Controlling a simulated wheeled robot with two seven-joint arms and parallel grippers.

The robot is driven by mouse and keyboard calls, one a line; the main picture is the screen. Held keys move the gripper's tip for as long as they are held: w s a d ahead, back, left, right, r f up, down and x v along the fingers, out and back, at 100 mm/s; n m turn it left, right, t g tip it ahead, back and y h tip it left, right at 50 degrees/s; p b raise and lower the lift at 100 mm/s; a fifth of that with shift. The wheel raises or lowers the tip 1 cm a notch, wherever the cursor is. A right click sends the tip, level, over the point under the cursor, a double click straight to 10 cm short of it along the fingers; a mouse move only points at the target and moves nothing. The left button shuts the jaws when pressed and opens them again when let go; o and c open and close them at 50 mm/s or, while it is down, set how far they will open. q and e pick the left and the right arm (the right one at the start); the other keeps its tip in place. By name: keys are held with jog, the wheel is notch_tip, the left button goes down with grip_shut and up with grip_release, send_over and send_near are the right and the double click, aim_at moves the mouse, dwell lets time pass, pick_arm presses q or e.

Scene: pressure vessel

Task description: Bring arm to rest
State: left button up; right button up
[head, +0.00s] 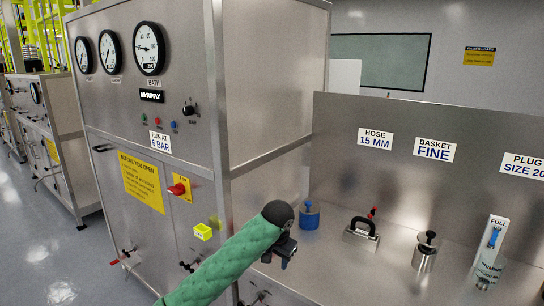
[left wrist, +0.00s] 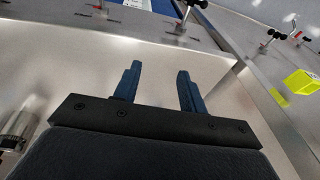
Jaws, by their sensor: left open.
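My left arm, in a green quilted sleeve, comes in from the bottom of the head view. Its left gripper (head: 287,254) is beside the steel cabinet's right side, near the front edge of the steel bench. In the left wrist view the two dark blue fingers of the left gripper (left wrist: 158,85) stand apart with nothing between them. A bare metal surface lies beyond them. My right gripper is in neither view.
The steel cabinet (head: 160,100) with gauges and a red knob (head: 178,189) stands at left. A blue-topped piece (head: 309,214), a black-handled clamp (head: 362,230), a metal cylinder (head: 425,254) and a clear tube (head: 489,262) stand on the bench. A yellow block (head: 203,231) is on the cabinet front.

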pick_arm(q)
jog(key=s+a+f+n+h, duration=0.15)
jog(key=s+f, duration=0.45)
jog(key=f, duration=0.6)
jog(key=s+a+f, duration=0.2)
jog(key=s+f, duration=0.3)
jog(key=f, duration=0.7)
jog(key=s+a+f+n+h, duration=0.15)
jog(key=s+f, duration=0.45)
jog(key=f, duration=0.6)
jog(key=s+a+f, duration=0.4)
jog(key=s+f, duration=0.3)
jog(key=s, duration=0.4)
jog(key=s+a+f+n+g+y, duration=0.1)
jog(key=s+a+f, duration=0.4)
jog(key=s, duration=0.6)
jog(key=s+a+f+y, duration=0.1)
jog(key=s+a+f, duration=0.4)
jog(key=s+f, duration=0.4)
jog(key=shift+s+n+g, duration=0.3)
jog(key=shift+s+n, duration=0.1)
jog(key=shift+s, duration=0.55)
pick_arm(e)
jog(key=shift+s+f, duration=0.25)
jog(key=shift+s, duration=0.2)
